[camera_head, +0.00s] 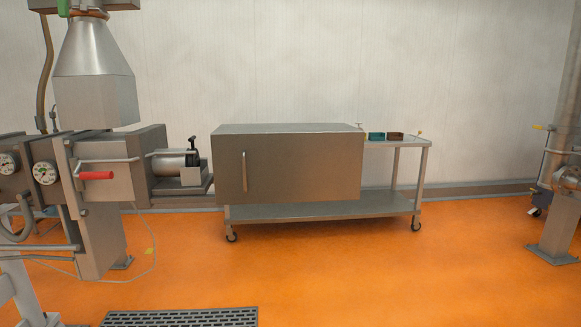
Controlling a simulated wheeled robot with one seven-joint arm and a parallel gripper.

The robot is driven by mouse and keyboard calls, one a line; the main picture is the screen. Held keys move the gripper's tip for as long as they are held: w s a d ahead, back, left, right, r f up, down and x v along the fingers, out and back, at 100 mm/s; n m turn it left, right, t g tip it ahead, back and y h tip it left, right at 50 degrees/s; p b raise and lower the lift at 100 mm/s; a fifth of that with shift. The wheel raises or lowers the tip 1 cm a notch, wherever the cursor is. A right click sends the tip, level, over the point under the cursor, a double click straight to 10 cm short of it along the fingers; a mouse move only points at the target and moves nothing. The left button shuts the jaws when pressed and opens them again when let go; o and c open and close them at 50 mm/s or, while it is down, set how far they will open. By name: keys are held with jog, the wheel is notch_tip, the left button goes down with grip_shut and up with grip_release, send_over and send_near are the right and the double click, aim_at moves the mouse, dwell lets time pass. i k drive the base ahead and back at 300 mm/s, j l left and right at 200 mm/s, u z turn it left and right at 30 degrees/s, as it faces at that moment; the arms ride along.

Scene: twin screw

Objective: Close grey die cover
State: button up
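A large grey metal box with a vertical bar handle (244,172), which looks like the grey die cover (300,168), is in the middle of the head view. It stands to the right of the extruder's end, apart from it. The exposed cylindrical die end (175,163) shows at the left, with a dark upright part on it. A gap lies between this end and the cover's left side. A short grey rail or ledge (185,191) runs below the die end toward the cover. I cannot tell what bears the cover. My gripper is not in view.
A wheeled metal cart (395,208) stands behind the cover, with a teal bin (377,136) and a brown bin (396,136) on top. The extruder has a red handle (97,176). A floor grate (180,317) lies in front. The orange floor (400,275) is clear at centre and right.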

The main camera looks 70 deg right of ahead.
aim_at(288, 162)
jog(key=k+l+z, duration=0.25)
jog(key=l+z, duration=0.25)
jog(key=l, duration=1.4)
jog(key=l+z, duration=0.45)
jog(key=l, duration=1.4)
jog(key=i+j+z, duration=0.1)
jog(key=i+j, duration=0.2)
